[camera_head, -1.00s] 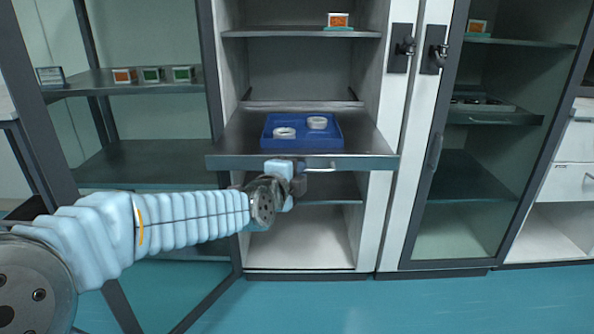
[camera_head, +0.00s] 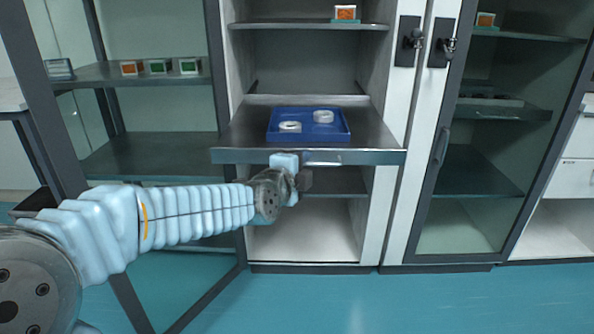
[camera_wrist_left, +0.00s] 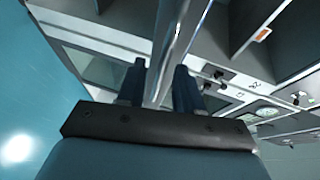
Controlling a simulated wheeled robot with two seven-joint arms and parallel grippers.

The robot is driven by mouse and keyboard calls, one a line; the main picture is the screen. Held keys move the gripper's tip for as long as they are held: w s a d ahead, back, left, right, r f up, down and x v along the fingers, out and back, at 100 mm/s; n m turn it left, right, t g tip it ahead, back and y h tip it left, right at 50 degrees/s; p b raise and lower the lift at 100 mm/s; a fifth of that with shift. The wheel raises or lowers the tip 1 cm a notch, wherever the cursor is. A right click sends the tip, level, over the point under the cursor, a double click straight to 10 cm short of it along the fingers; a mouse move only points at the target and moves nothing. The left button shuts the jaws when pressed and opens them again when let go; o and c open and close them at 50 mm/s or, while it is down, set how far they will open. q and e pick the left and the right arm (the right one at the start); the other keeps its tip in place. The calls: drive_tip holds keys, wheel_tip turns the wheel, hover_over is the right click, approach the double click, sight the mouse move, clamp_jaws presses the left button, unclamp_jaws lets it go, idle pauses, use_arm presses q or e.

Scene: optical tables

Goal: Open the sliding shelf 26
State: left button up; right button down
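The sliding shelf (camera_head: 240,145) is a grey metal board pulled out of the open cabinet, with a metal front edge. A small handle (camera_head: 321,162) shows on that front. My left gripper (camera_head: 305,180) is just below and in front of the shelf front, left of the handle. In the left wrist view, its two dark fingers (camera_wrist_left: 160,75) stand apart, with a shiny metal bar (camera_wrist_left: 172,45) running between them. Gaps show beside the bar, so the gripper looks open; contact is not clear. My right gripper is out of view.
A blue tray (camera_head: 308,136) with two white rings lies on the shelf. A fixed shelf (camera_head: 300,26) above holds a small orange box (camera_head: 345,12). A glass-doored cabinet (camera_head: 470,190) stands at right, and an open rack (camera_head: 150,150) at left. The teal floor (camera_head: 400,305) in front is clear.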

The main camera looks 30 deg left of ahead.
use_arm(q)
drive_tip(key=b+v, duration=0.1)
drive_tip(key=v, duration=1.2)
drive_tip(key=shift+s, duration=0.35)
